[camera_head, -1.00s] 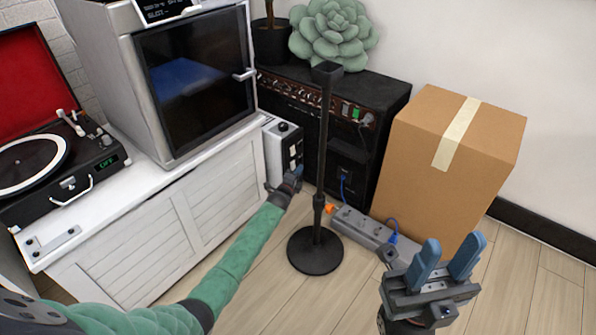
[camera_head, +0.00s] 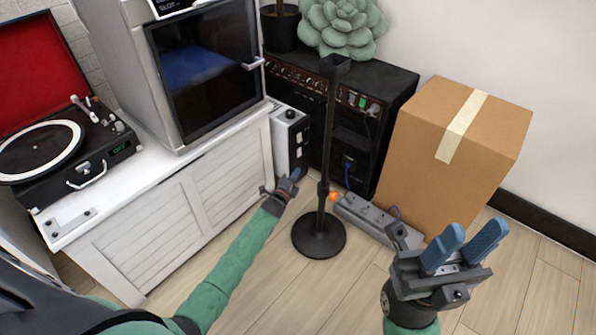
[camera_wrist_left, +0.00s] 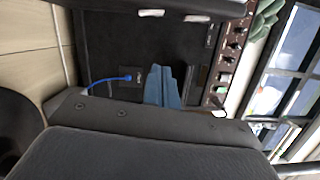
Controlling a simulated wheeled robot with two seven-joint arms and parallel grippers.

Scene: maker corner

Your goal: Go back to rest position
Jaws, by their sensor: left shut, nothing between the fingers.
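My left gripper (camera_head: 294,175) is in front of the white box with switches, close to the stand's pole in the head view. Its blue fingers (camera_wrist_left: 165,86) are together and empty in the left wrist view, with the black amplifier behind them. My left arm, in a green sleeve, stretches from the bottom left. My right gripper (camera_head: 464,246) is at the lower right, in front of the cardboard box. Its two blue fingers are apart with nothing between them.
A black stand (camera_head: 318,238) rises beside my left gripper. A power strip (camera_head: 363,218) lies on the floor by the amplifier (camera_head: 392,92). A cardboard box (camera_head: 440,185) stands right. A white cabinet (camera_head: 160,225) carries a turntable (camera_head: 60,150). Floor in front is clear.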

